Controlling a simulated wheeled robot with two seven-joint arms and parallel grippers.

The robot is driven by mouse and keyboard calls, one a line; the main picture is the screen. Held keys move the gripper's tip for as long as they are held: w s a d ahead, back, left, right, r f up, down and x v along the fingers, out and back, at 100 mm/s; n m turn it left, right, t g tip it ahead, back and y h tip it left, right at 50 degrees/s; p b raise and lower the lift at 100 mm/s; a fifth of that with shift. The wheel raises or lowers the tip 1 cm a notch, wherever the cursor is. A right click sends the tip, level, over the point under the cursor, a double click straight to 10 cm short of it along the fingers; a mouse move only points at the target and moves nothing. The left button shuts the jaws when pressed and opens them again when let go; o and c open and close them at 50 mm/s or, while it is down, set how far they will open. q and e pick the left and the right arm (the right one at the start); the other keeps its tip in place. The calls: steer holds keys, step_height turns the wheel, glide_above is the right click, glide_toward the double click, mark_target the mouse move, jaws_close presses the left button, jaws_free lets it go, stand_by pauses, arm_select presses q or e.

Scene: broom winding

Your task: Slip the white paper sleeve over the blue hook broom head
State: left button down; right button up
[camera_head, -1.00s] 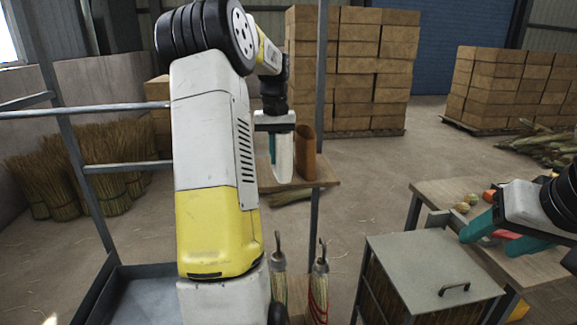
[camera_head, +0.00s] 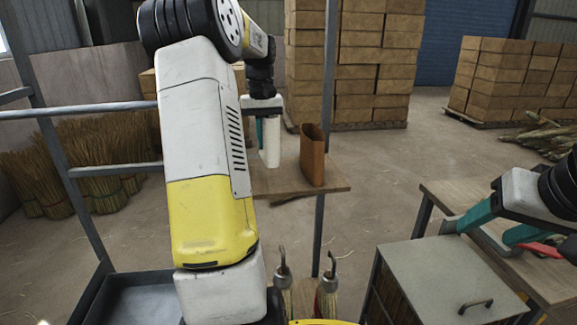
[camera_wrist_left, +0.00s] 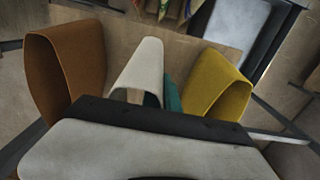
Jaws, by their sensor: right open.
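The white paper sleeve (camera_head: 271,142) hangs upright in my left gripper (camera_head: 266,135), above the small wooden stand. In the left wrist view the white sleeve (camera_wrist_left: 143,68) is an open tube with a teal finger (camera_wrist_left: 173,95) against its right side; the other finger is hidden. Two broom heads with metal hooks stand at the bottom of the head view, a left one (camera_head: 283,290) and a right one (camera_head: 327,292). I cannot tell which is the blue hook one.
A brown sleeve (camera_head: 313,158) stands on the wooden stand (camera_head: 335,184); a yellow sleeve (camera_wrist_left: 216,82) shows in the wrist view. A metal post (camera_head: 323,215) rises beside the stand. A grey-topped cabinet (camera_head: 440,275) and a table (camera_head: 465,200) are at right.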

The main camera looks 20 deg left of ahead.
arm_select(q)
steer(key=shift+f, duration=3.6)
steer(key=shift+f, duration=0.15)
steer(key=c, duration=1.6)
jaws_free()
steer(key=shift+c, duration=0.2)
